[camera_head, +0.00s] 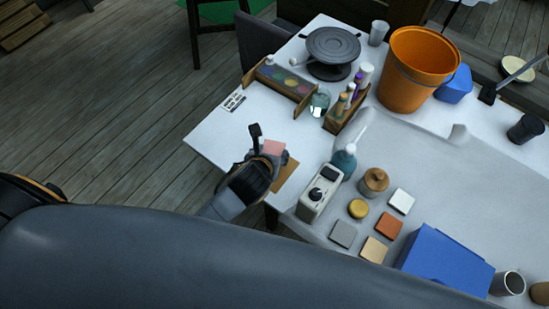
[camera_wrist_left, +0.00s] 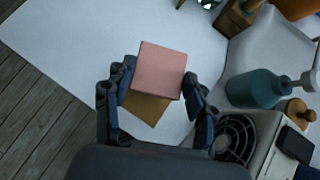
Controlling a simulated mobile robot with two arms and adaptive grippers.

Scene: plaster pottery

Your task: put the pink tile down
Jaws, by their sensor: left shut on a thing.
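The pink tile (camera_wrist_left: 159,70) is a flat square held between the fingers of my left gripper (camera_wrist_left: 155,88) in the left wrist view. In the head view the pink tile (camera_head: 273,148) shows at the tip of my left gripper (camera_head: 268,152), over the white table's near left part. A tan-brown flat square (camera_head: 286,175) lies on the table under and beside the gripper. It is partly covered by the tile in the left wrist view (camera_wrist_left: 146,107). How high the tile is above it is hard to tell. My right gripper is not in view.
A white box with a dial (camera_head: 319,192) and a teal pump bottle (camera_head: 344,161) stand close right of the gripper. Several coloured tiles, a blue box (camera_head: 445,262) and an orange bucket (camera_head: 416,68) are farther right. The white table (camera_head: 222,135) is clear to the left.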

